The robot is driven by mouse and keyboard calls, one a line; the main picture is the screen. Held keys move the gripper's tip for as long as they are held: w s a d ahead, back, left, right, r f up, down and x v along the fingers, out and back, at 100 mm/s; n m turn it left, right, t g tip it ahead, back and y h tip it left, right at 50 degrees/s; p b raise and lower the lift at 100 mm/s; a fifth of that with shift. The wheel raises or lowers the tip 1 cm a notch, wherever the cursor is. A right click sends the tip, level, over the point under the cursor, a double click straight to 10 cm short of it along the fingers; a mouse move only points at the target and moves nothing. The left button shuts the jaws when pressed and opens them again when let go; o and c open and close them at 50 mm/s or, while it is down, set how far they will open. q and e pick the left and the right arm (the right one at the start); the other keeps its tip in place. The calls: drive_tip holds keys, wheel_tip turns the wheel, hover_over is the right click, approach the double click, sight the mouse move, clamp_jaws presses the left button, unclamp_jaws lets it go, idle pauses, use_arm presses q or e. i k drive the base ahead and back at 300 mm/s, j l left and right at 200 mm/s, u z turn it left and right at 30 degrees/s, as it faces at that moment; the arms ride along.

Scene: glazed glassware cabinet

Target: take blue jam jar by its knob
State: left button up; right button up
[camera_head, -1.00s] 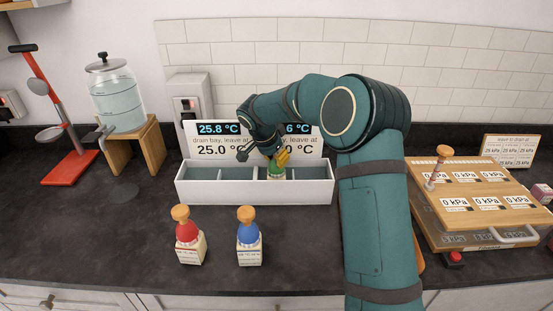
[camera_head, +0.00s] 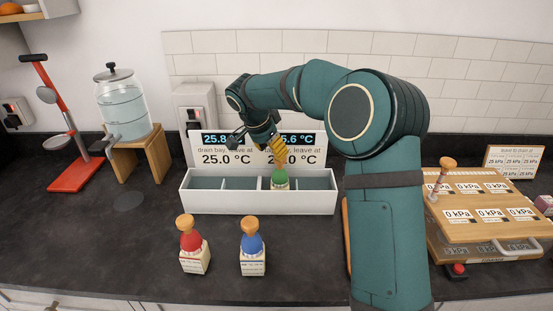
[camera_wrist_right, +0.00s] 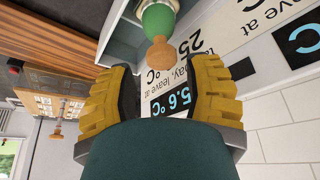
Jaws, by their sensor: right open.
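The blue jam jar (camera_head: 251,245) stands on the dark counter in front of the white bay tray, with a round wooden knob on top. A red jar (camera_head: 191,246) with the same kind of knob stands to its left. A green jar (camera_head: 280,180) stands in a compartment of the tray; in the right wrist view it shows at the top, its knob (camera_wrist_right: 160,53) just beyond the fingertips. My right gripper (camera_head: 262,146) is open and empty, above and behind the tray and apart from the blue jar. Its yellow-padded fingers (camera_wrist_right: 168,88) are spread. My left gripper does not show.
The white compartmented tray (camera_head: 228,207) has temperature displays behind it. A glass dispenser (camera_head: 122,107) on a wooden stand and a red lever device (camera_head: 76,174) are at left. A wooden panel with pressure displays (camera_head: 485,198) is at right. The front left counter is clear.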

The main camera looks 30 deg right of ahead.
sight(252, 258)
drive_tip(key=k, duration=1)
